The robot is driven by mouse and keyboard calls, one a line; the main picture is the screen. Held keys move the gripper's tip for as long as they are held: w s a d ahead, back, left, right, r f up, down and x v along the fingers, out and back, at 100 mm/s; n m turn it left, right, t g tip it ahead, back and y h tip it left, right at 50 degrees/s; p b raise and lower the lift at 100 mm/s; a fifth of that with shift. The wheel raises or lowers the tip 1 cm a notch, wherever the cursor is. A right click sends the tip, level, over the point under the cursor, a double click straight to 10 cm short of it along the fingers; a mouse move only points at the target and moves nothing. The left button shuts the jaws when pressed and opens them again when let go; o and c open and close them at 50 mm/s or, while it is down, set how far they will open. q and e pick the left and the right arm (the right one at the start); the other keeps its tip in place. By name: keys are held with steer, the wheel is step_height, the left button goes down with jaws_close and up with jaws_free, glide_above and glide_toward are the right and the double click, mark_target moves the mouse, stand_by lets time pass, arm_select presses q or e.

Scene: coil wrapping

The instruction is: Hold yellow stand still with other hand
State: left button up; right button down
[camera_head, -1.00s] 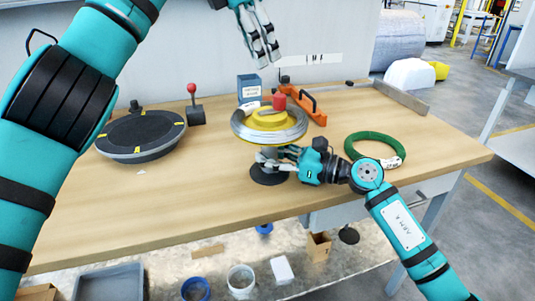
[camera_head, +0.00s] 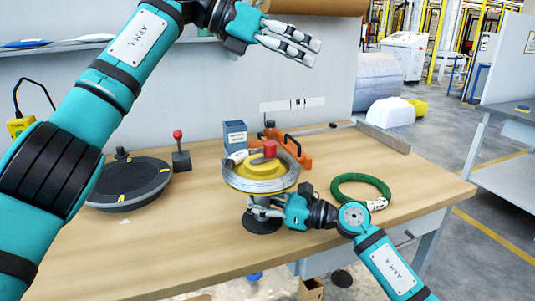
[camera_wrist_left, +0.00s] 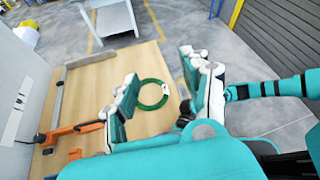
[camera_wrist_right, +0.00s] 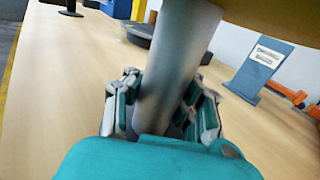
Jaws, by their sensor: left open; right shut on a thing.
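The yellow stand (camera_head: 233,179) stands upright on the table, with a coil of grey wire (camera_head: 262,187) around its yellow top and a red knob (camera_head: 270,149) at its centre. Its dark round base (camera_head: 262,225) rests on the wood. My right gripper (camera_head: 264,206) is shut on the stand's post, below the yellow top. In the right wrist view its fingers (camera_wrist_right: 160,100) are on both sides of the grey post (camera_wrist_right: 172,70). My left gripper (camera_head: 312,50) is open and empty, raised above the back of the table. It also shows in the left wrist view (camera_wrist_left: 166,82).
A green coil (camera_head: 338,190) lies at the right. A black turntable (camera_head: 135,180) and a red-knobbed lever (camera_head: 180,155) are at the left. The front left table is clear.

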arm_select(q)
steer(key=w+a+r+n+t+h, duration=0.1)
steer(key=w+r+n+h, duration=0.15)
steer(key=r+h, duration=0.6)
steer(key=w+a+r+n+t+h, duration=0.1)
steer(key=w+a+r+n+t, duration=0.6)
steer(key=a+n+t, duration=0.15)
steer(key=w+a+f+n+t+y, duration=0.2)
steer(key=w+a+n+t+y, duration=0.8)
steer(key=n+t, duration=0.4)
steer(key=w+a+f+n+g+y, duration=0.3)
steer(key=w+a+f+n+y, duration=0.25)
steer(key=f+n+y, duration=0.4)
steer(key=m+g+h, duration=0.4)
steer(key=g+h, duration=1)
steer(key=g, duration=1.2)
glide_toward(270, 143)
steer(key=x, duration=1)
steer(key=shift+f, duration=0.4)
